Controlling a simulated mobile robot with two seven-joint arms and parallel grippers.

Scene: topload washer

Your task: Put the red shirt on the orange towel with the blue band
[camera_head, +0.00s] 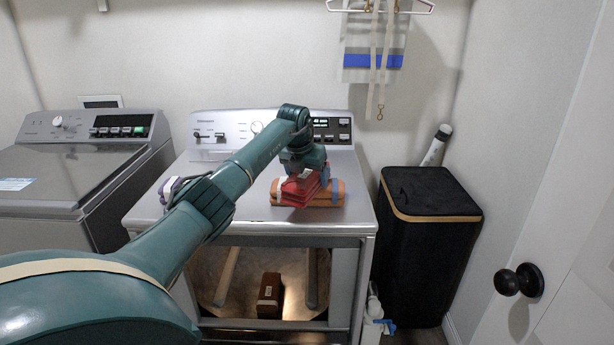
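The orange towel (337,199) is a folded bundle lying on top of the dryer-like machine in the middle, its rounded right end showing. The red shirt (297,190) is a small folded stack, tilted, right over the towel's left and middle part. It hides much of the towel, and I cannot tell whether the two touch. My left gripper (309,174) comes down from above and appears shut on the red shirt; its fingertips are partly hidden. My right gripper is not in view.
The machine top (250,213) is otherwise mostly clear; a purple-grey cloth (172,187) lies at its left, partly behind my arm. A brown box (269,295) sits inside its open front. A black hamper (430,240) stands at right, a topload washer (65,185) at left.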

